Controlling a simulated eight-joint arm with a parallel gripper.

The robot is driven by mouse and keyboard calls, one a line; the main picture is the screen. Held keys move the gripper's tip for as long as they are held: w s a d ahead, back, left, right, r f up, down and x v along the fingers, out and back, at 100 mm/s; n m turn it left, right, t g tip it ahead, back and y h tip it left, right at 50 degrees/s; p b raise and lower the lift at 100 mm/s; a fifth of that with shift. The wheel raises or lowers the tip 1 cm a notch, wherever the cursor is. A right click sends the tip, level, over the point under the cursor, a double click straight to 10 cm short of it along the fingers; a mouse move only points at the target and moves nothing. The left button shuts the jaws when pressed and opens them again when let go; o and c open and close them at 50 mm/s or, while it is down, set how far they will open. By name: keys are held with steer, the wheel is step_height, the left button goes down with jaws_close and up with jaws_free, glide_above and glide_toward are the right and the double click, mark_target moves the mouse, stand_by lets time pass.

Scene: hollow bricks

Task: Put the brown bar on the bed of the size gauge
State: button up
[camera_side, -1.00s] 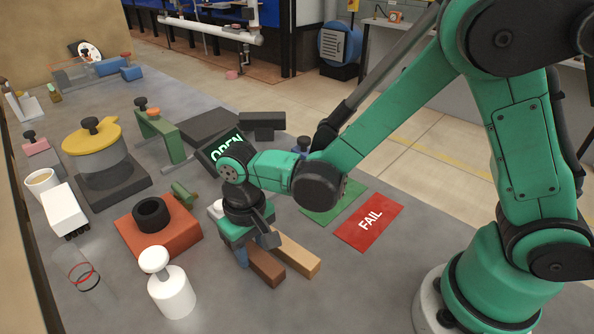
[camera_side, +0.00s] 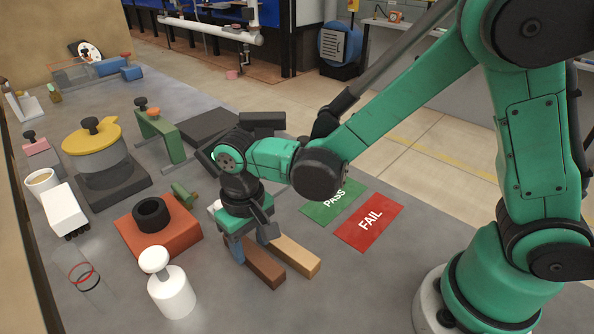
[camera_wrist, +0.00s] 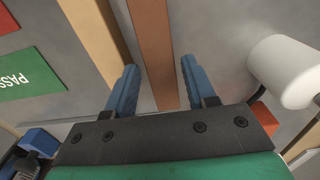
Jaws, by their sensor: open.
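The brown bar (camera_side: 265,266) lies flat on the grey table, just left of a tan bar (camera_side: 299,257). In the wrist view the brown bar (camera_wrist: 154,45) runs between my two blue fingers, with a gap on each side. My gripper (camera_side: 252,246) is open over the far end of the brown bar, hiding that end. The gripper also shows in the wrist view (camera_wrist: 156,82). A device with a round dial (camera_side: 90,51) and blue blocks stands at the back left. It may be the size gauge, but I cannot tell for sure.
A white bottle (camera_side: 171,292) and an orange block with a black ring (camera_side: 158,238) stand left of my gripper. Green PASS (camera_side: 333,202) and red FAIL (camera_side: 370,222) mats lie right. A green stand (camera_side: 161,136) and yellow-lidded pot (camera_side: 92,150) are farther back.

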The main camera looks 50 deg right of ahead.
mark_target(253, 252)
step_height(253, 252, up, 10)
steer(key=s+d+t, duration=0.1)
steer(key=d+t, duration=0.2)
steer(key=d, duration=0.3)
steer(key=s+d+r+t, duration=0.1)
steer(key=s+d+t, duration=0.1)
steer(key=d, duration=0.4)
steer(key=shift+s+r+t, duration=0.2)
steer(key=shift+t, duration=0.4)
steer(key=shift+s+d+f+t, duration=0.15)
steer(key=shift+s+d+t, duration=0.05)
steer(key=shift+d+t, duration=0.35)
steer(key=shift+c, duration=0.4)
steer(key=shift+a, duration=0.15)
